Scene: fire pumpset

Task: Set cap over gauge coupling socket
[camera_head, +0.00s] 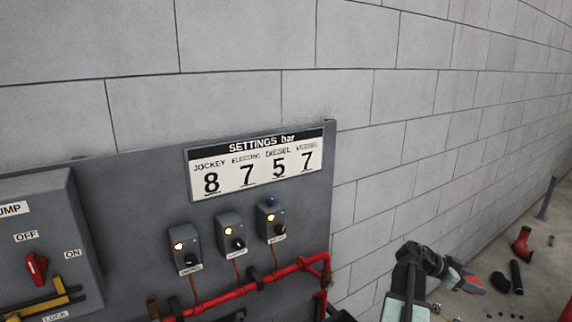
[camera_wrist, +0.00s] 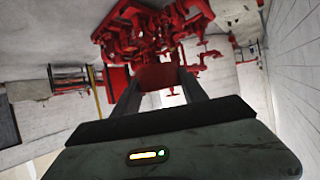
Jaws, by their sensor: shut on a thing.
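My gripper (camera_wrist: 160,88) shows in the wrist view with its two dark fingers apart around a dark red piece (camera_wrist: 158,75). I take this piece to be the cap; its shape is hard to make out. In the head view my arm reaches in at the lower right, in front of the block wall and well right of the panel. The gauge coupling socket cannot be picked out for certain in either view.
A grey panel (camera_head: 130,190) carries a settings sign (camera_head: 255,165), several switch boxes and a red pipe (camera_head: 240,290). A red fitting (camera_head: 522,243) stands on the floor at right. Red pipework (camera_wrist: 150,28) fills the top of the wrist view.

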